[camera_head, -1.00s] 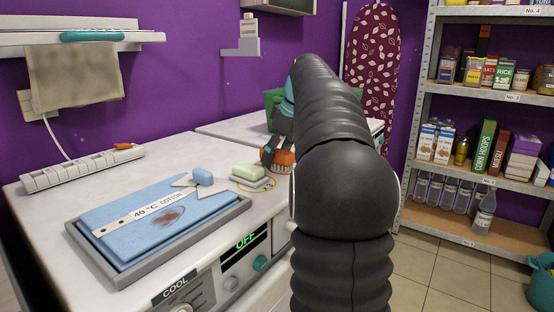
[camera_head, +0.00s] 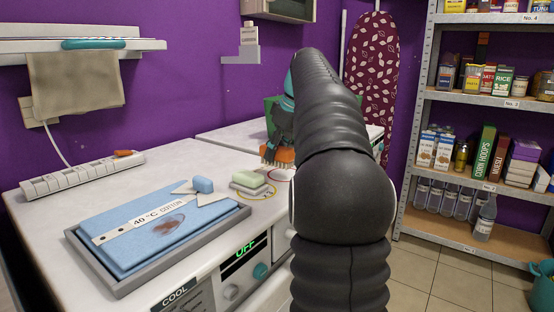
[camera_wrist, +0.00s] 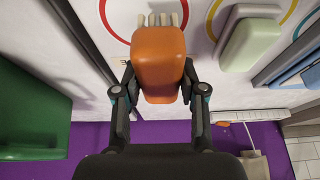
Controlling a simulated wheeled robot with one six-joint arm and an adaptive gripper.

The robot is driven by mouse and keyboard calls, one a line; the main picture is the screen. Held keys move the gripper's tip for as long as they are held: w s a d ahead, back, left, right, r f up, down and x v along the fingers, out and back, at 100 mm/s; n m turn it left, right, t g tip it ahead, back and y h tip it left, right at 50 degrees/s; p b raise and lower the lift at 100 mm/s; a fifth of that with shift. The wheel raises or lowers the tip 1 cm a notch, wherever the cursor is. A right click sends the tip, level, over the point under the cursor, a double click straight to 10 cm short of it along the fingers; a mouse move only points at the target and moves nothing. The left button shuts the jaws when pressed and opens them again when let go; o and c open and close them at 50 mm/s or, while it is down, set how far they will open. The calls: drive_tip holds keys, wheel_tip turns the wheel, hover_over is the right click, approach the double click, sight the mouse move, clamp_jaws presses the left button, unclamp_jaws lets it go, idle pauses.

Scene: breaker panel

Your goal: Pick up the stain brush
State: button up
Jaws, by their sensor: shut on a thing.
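The stain brush (camera_wrist: 159,60) has an orange body and pale bristles. In the wrist view it sits between the two dark fingers of my gripper (camera_wrist: 158,88), which is shut on its sides. In the head view the brush (camera_head: 275,154) shows to the left of my arm, with its bristles pointing down and left above the counter. My gripper (camera_head: 279,138) is partly hidden there by my arm. A red ring on the white top lies beneath the brush.
A green soap bar (camera_head: 248,179) on a dish sits left of the brush. A blue folded cloth (camera_head: 150,235) with a brown stain lies in a grey tray (camera_head: 236,212). A green container (camera_wrist: 32,110) stands close beside my gripper. A power strip (camera_head: 85,173) lies along the wall.

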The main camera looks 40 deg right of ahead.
drive_tip(key=shift+r, duration=0.95)
drive_tip(key=s+d+r, duration=0.5)
drive_tip(key=s+r, duration=0.1)
drive_tip(key=s, duration=0.4)
drive_tip(key=shift+d+r, duration=0.35)
drive_tip(key=shift+d, duration=0.05)
drive_tip(key=o, duration=0.5)
drive_tip(key=c, duration=0.4)
drive_tip(key=shift+o, duration=0.2)
drive_tip(key=shift+s, duration=0.15)
